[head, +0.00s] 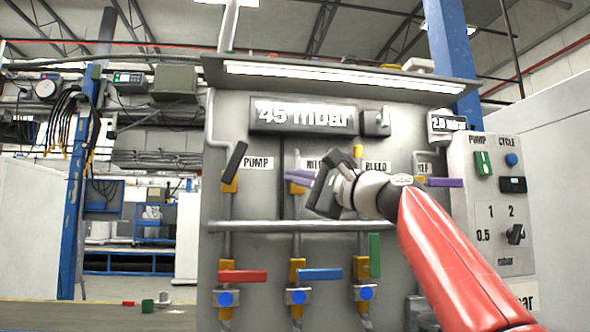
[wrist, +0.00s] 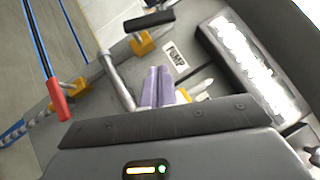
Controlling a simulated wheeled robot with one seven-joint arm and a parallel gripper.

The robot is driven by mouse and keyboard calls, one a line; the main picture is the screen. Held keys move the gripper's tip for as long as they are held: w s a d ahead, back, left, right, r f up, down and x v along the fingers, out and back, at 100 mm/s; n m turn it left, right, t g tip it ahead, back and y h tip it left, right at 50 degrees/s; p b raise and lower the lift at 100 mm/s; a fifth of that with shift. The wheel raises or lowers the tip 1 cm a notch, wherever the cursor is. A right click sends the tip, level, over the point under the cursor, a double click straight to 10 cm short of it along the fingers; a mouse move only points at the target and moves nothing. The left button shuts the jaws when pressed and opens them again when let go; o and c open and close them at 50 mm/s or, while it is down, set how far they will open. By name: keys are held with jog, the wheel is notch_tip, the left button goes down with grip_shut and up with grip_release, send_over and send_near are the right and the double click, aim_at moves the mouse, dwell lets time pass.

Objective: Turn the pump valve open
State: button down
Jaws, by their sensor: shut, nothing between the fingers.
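The pump valve has a black handle (head: 236,162) on a yellow body (head: 229,184), left of the PUMP label (head: 257,163). Its handle points up and leans right, off the line of its vertical pipe. In the wrist view the black handle (wrist: 150,21) and yellow body (wrist: 142,44) are at the top, near the PUMP label (wrist: 175,60). My gripper (head: 320,193) is shut and empty, in front of the panel, right of the pump valve and apart from it.
A horizontal pipe (head: 265,226) crosses the panel below. Under it are valves with red (head: 243,276), blue (head: 320,274) and green (head: 375,256) handles. Another purple handle (head: 443,182) is at right. A display (head: 304,117) reads 45 mbar. A switch box (head: 495,200) stands right.

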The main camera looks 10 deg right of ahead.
aim_at(243, 153)
jog(key=w+a+r+p, duration=0.3)
jog(key=w+a+p, duration=0.1)
jog(key=a, duration=0.4)
jog(key=shift+w+r+p, duration=0.15)
jog(key=shift+w+p, duration=0.2)
jog(key=shift+p, duration=0.05)
jog(key=shift+a, duration=0.1)
jog(key=shift+a+r+p, duration=0.55)
jog(key=shift+a+r, duration=0.2)
jog(key=shift+r, duration=0.25)
jog(key=shift+d, duration=0.1)
